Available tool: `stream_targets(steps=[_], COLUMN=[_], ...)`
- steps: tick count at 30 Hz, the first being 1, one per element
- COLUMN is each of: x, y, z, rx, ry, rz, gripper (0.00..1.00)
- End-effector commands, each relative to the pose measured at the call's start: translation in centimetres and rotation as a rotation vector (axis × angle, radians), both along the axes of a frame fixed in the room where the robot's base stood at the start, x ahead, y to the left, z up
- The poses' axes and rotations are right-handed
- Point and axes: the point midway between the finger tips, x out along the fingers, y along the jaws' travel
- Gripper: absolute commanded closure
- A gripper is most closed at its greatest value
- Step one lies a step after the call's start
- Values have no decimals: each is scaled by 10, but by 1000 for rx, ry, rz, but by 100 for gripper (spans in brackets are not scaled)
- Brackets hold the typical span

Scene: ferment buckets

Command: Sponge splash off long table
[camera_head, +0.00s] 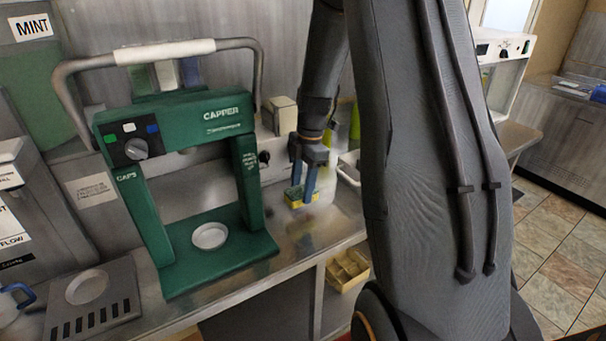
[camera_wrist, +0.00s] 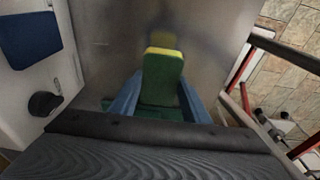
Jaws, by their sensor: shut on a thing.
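My gripper (camera_head: 302,188) is shut on a small yellow and green sponge (camera_head: 294,194), low over the long metal table (camera_head: 345,222), to the right of the green capper. In the wrist view the sponge (camera_wrist: 162,78) stands out between my two blue fingers (camera_wrist: 160,102), green face toward the camera with a yellow edge at its far end. I cannot tell whether the sponge touches the table. The table (camera_wrist: 110,55) looks grey and shiny in the wrist view. A faint brownish tint shows on it in front of the sponge in the head view; I cannot tell whether it is the splash or a reflection.
The green capper (camera_head: 178,125) with a white dish (camera_head: 209,236) on its base stands left of my gripper. A slotted tray (camera_head: 95,312) is at the lower left. A yellow bin (camera_head: 347,271) sits below the table edge. My arm hides the table's right part.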

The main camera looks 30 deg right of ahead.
Motion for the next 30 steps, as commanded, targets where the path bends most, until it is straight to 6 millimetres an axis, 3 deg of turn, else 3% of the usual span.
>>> stream_targets(steps=[10, 30], x=[0, 1], y=[2, 3], z=[30, 31], rx=[0, 0], ry=[0, 1], rz=[3, -7], gripper=[79, 79])
